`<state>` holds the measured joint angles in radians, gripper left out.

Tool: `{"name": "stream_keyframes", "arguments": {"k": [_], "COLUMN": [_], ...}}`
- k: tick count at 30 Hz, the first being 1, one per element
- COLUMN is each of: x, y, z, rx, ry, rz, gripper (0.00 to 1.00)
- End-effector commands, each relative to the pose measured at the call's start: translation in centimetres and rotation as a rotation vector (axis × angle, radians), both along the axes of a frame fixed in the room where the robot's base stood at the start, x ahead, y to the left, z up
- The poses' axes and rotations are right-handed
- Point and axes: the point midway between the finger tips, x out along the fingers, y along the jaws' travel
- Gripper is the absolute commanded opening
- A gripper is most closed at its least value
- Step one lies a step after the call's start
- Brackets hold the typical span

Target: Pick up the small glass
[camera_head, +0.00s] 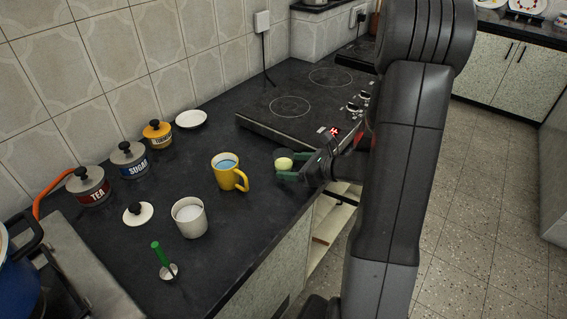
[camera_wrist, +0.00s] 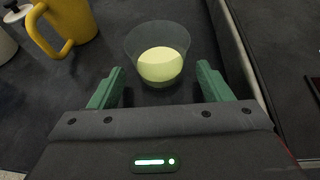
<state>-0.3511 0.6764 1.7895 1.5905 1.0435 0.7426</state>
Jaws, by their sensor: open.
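The small glass (camera_wrist: 160,62) stands upright on the dark counter in the wrist view and holds a pale yellow-green liquid. In the head view the glass (camera_head: 284,161) is beside the cooktop's front corner, partly overlapped by my gripper. My gripper (camera_head: 288,166) is open, with green fingers pointing at the glass. In the wrist view my gripper's fingertips (camera_wrist: 160,77) are spread left and right, and the glass is just ahead of and between them. I cannot tell from these views whether a finger touches it.
A yellow mug (camera_head: 229,173) stands left of the glass, its handle toward my gripper. The cooktop (camera_head: 300,103) lies behind and right. A white cup (camera_head: 189,217), a green-handled scoop (camera_head: 164,262) and labelled canisters (camera_head: 129,160) stand farther left. The counter front edge runs under my gripper.

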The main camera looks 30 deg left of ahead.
Motion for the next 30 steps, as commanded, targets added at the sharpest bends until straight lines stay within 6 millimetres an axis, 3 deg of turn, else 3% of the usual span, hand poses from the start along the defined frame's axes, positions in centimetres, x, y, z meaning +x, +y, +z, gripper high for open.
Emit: {"name": "stream_keyframes", "arguments": {"k": [4, 11, 18, 30], "x": [-0.01, 0.02, 0.02, 0.02], "y": [1.11, 1.18, 1.16, 1.17], "z": [-0.54, -0.53, -0.52, -0.23], "rx": [-0.001, -0.001, -0.001, 0.000], "ry": [0.001, 0.001, 0.001, -0.001], "rz": [0.001, -0.001, 0.000, 0.000], "gripper": [0.72, 0.72, 0.25, 0.24]}}
